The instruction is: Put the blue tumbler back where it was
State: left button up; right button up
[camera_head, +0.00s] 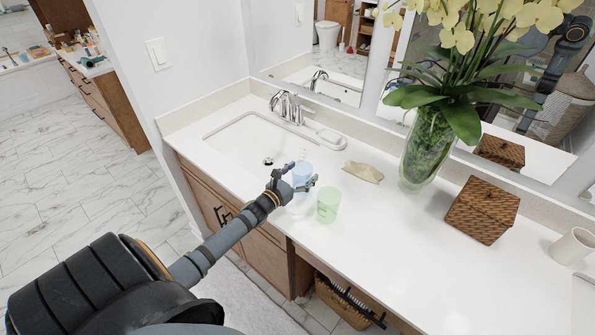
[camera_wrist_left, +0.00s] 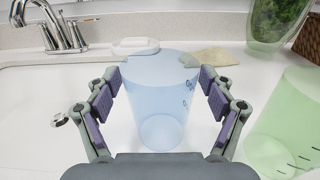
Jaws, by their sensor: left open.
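The blue tumbler (camera_head: 302,173) is translucent and stands upright on the white counter, just right of the sink. My left gripper (camera_head: 300,184) is at it, coming from the front left. In the left wrist view the blue tumbler (camera_wrist_left: 158,100) stands between the two open fingers of the left gripper (camera_wrist_left: 159,95), with a small gap showing on each side. A green tumbler (camera_head: 328,205) stands upright to the right of the gripper; it also shows at the right edge of the left wrist view (camera_wrist_left: 290,125). My right gripper is not seen in either view.
The sink (camera_head: 245,140) with a chrome faucet (camera_head: 288,106) lies left of the blue tumbler. A soap dish (camera_head: 330,140), a tan cloth-like item (camera_head: 363,172), a glass vase of orchids (camera_head: 427,150) and a woven box (camera_head: 481,210) stand behind and to the right. The front right counter is clear.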

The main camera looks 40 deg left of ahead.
pick_arm(q)
jog(key=s+p, duration=0.1)
jog(key=s, duration=0.2)
jog(key=s+p, duration=0.1)
jog(key=s, duration=0.3)
jog(key=s+p, duration=0.2)
jog(key=s, duration=0.2)
jog(key=shift+s+a+r, duration=0.1)
jog(key=shift+a+r, duration=0.05)
jog(key=shift+a, duration=0.25)
jog(key=shift+s, duration=0.35)
